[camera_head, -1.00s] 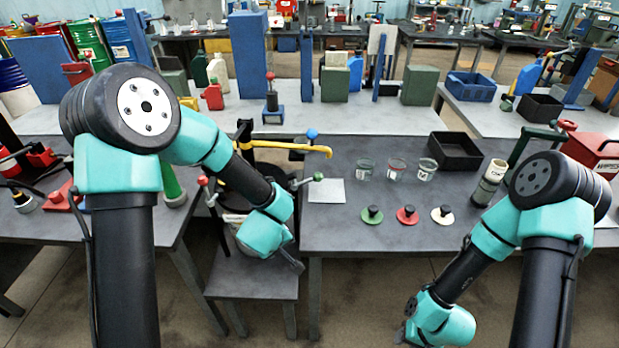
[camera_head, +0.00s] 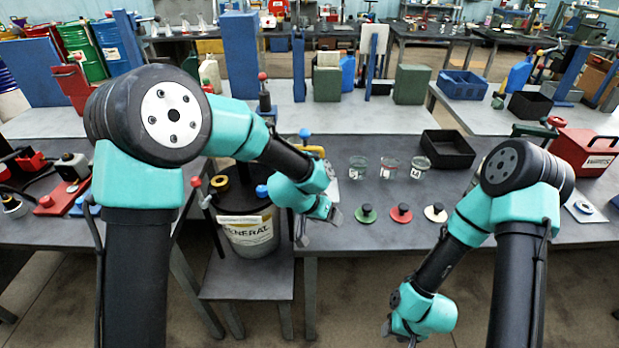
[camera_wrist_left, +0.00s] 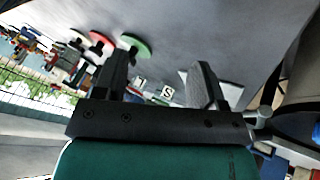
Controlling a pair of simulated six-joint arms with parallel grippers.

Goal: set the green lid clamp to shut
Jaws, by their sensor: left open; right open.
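The lidded drum (camera_head: 250,236), with a printed label, stands on a low stool. A clamp lever with a red ball (camera_head: 196,181) rises at its left; a blue knob (camera_head: 262,190) shows at its lid. The green lid clamp is not visible in the head view; my left wrist covers the drum's right side. My left gripper (camera_head: 318,228) is open and empty, right of the drum near the table's front edge. In the left wrist view its fingers (camera_wrist_left: 160,85) are apart, with a pale knob (camera_wrist_left: 263,112) beside the right finger. My right gripper (camera_head: 398,331) hangs low, open.
Green (camera_head: 366,213), red (camera_head: 402,213) and white (camera_head: 435,212) discs with black knobs lie on the table. Several glass jars (camera_head: 390,167) stand behind them, with a black tray (camera_head: 447,149) further back.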

